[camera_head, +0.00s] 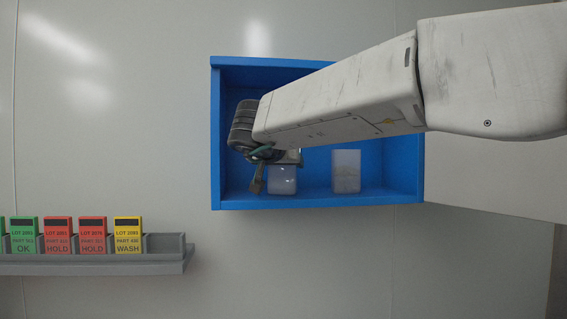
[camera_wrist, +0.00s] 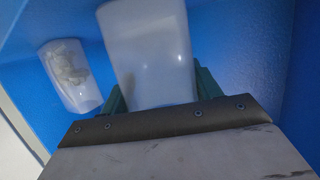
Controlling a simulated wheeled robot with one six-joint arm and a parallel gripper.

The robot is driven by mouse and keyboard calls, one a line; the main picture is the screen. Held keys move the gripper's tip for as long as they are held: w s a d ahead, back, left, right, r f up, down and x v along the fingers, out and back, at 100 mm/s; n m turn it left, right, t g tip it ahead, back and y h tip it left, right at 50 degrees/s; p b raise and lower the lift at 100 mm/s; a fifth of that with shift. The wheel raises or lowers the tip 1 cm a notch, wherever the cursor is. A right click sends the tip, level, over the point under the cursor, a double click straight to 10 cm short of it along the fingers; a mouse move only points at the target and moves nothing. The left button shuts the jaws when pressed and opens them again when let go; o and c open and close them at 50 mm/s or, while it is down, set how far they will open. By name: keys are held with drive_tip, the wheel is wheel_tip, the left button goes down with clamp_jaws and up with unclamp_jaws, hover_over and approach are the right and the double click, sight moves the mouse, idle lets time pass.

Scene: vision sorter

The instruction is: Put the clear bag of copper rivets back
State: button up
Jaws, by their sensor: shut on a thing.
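A pale, translucent packet (camera_head: 283,181) is at the lower left inside the open blue box. It fills the middle of the wrist view (camera_wrist: 150,50), between the green fingers of my gripper (camera_wrist: 160,92). My gripper (camera_head: 272,158) is shut on this packet. No copper rivets show through its face, so I cannot tell if it is the clear bag of copper rivets. A second pale packet (camera_head: 346,170) stands apart to its right in the head view. In the wrist view this packet (camera_wrist: 68,75) shows a greyish, lumpy patch.
The blue box (camera_head: 216,150) has walls close around my gripper and forearm. A grey rack (camera_head: 120,264) at the lower left holds several green, red and yellow lot cards (camera_head: 128,235), with an empty slot at its right end.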

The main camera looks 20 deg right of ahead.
drive_tip(key=o, duration=1.2)
drive_tip(key=shift+f, duration=0.15)
drive_tip(key=shift+c, duration=0.2)
drive_tip(key=v, duration=1.2)
